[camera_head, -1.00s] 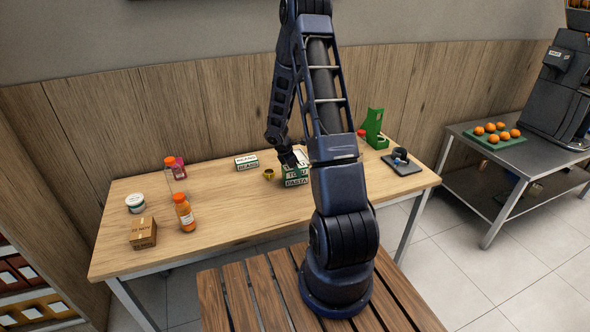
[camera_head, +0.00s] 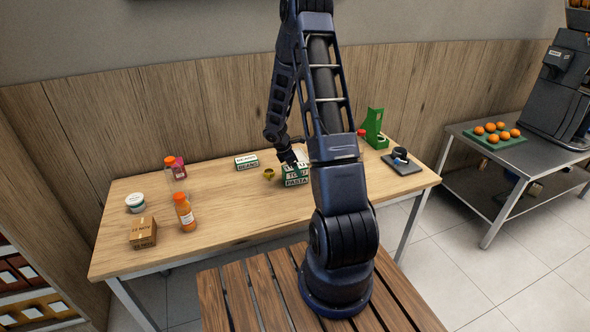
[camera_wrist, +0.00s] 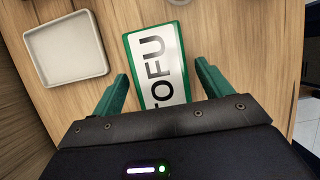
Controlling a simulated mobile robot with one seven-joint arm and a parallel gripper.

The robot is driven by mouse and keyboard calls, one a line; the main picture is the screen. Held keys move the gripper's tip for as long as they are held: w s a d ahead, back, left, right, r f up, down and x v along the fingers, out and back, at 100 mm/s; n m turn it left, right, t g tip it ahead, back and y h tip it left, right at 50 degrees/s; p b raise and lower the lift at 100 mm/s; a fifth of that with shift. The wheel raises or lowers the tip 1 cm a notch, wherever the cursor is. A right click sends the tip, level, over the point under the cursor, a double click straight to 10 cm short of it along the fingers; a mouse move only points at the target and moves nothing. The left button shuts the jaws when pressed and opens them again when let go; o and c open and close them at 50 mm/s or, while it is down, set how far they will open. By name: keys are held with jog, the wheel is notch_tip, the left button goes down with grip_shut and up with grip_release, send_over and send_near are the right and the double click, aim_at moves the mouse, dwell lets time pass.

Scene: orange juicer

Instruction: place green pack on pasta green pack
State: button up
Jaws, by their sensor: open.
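The green-and-white pack marked TOFU (camera_head: 299,171) lies on top of the green pack marked PASTA (camera_head: 296,182) on the wooden table. In the wrist view the TOFU pack (camera_wrist: 158,62) shows its white label and green border, and the pack below is hidden. My gripper (camera_head: 293,160) is just above the stack. In the wrist view its green fingers (camera_wrist: 161,72) are open, one on each side of the TOFU pack's near end, with gaps visible between fingers and pack.
A white-and-green BEANS box (camera_head: 246,162) and a small yellow cup (camera_head: 268,174) stand left of the stack. An orange bottle (camera_head: 184,212), a cardboard box (camera_head: 143,233) and a white tub (camera_head: 135,202) stand further left. A green stand (camera_head: 374,130) is at the right. The table front is clear.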

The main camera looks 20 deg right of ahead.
jog(key=s+a+r+m, duration=0.2)
jog(key=s+r, duration=0.1)
jog(key=r, duration=0.8)
jog(key=s+a+r+m, duration=0.2)
jog(key=s+r+m, duration=0.1)
jog(key=r, duration=0.8)
jog(key=s+a+r+m+t+y, duration=0.2)
jog(key=s+r+m, duration=0.4)
jog(key=s, duration=0.7)
jog(key=s+a+r+m+t+y, duration=0.2)
jog(key=s+a+r+m, duration=0.1)
jog(key=s+r+m, duration=0.4)
jog(key=s+r, duration=0.3)
jog(key=s, duration=0.4)
jog(key=shift+a+r+t, duration=0.3)
jog(key=shift+r, duration=0.05)
